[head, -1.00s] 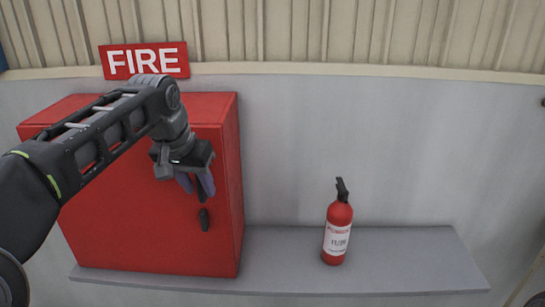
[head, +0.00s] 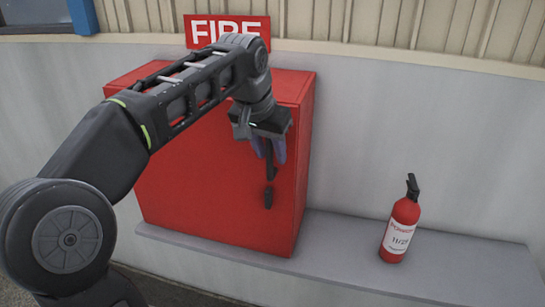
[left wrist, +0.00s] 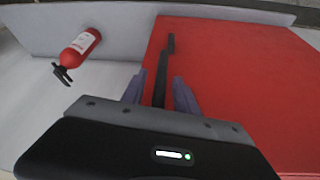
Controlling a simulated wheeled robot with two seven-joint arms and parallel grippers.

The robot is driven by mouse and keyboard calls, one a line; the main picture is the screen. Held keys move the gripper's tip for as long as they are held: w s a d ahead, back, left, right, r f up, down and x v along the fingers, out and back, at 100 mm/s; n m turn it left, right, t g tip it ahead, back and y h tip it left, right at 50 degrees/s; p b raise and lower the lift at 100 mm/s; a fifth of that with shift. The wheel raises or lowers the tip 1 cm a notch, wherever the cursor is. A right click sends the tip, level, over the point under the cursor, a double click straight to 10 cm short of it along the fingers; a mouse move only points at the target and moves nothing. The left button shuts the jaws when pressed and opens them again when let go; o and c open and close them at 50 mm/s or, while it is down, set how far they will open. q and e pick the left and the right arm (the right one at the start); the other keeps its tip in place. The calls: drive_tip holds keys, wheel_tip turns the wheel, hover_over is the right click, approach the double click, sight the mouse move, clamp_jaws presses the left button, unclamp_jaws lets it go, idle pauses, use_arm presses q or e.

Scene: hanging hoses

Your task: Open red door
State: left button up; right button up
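The red door (head: 195,190) is the front of a red cabinet and looks shut. Its black handle (head: 268,195) is near the door's right edge. My left gripper (head: 270,158) is at the handle's upper part in the head view. In the left wrist view the handle (left wrist: 167,62) runs between the two purple-grey fingers of my left gripper (left wrist: 158,92). The fingers stand apart with a gap visible on each side, so the gripper is open. The handle's near end is hidden by the gripper body. My right gripper is not in view.
A red fire extinguisher (head: 401,228) stands on the grey ledge (head: 455,262) to the right of the cabinet. It also shows in the left wrist view (left wrist: 80,47). A FIRE sign (head: 228,29) is on the wall above. The wall between cabinet and extinguisher is bare.

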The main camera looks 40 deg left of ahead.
use_arm(q)
drive_tip(key=shift+x, duration=1.3)
clamp_jaws()
idle(0.5)
